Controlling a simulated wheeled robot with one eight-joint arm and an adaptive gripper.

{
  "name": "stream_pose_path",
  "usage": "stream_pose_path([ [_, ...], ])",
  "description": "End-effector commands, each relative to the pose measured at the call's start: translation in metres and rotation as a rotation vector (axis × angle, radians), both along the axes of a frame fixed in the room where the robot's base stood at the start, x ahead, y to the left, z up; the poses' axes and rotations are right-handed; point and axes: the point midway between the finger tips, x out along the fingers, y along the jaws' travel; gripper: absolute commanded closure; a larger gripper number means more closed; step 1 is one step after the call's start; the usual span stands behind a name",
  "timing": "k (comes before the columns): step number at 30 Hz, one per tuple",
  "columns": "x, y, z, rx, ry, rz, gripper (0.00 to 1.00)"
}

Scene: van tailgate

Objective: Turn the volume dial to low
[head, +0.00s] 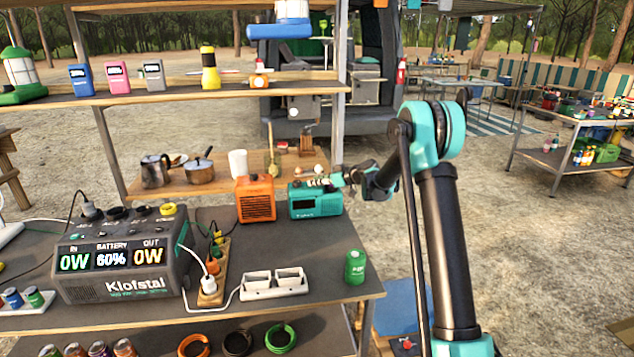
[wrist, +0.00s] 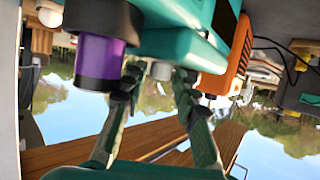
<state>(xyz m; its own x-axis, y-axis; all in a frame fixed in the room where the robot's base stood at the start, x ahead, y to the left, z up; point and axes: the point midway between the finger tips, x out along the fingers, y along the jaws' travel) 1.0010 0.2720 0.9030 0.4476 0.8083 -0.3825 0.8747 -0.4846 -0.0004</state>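A teal radio (head: 318,204) with a dark display stands on the dark table in the head view, beside an orange device. In the wrist view the radio's teal casing (wrist: 185,45) fills the top. A small pale grey knob (wrist: 162,70) projects from it, and a larger purple cylinder (wrist: 99,60) with black ends is to its left. I cannot tell which is the volume dial or read its setting. My gripper (wrist: 157,80) is open, its fingers apart on either side of the grey knob with no clear contact. In the head view my gripper (head: 336,180) is at the radio's top right.
The orange device (head: 256,199) stands close left of the radio. A power station (head: 118,262), a white socket block (head: 274,284) and a green can (head: 355,267) share the table. A shelf (head: 205,88) with several small items is above. Open ground lies to the right.

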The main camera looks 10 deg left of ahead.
Motion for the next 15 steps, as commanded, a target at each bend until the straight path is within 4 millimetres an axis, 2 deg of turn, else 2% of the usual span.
stream_pose_path([
  [8,0.0006,0.0005,-0.0004,0.0,0.0,-0.001,0.72],
  [15,0.0004,0.0004,-0.0003,0.0,0.0,0.0,1.0],
])
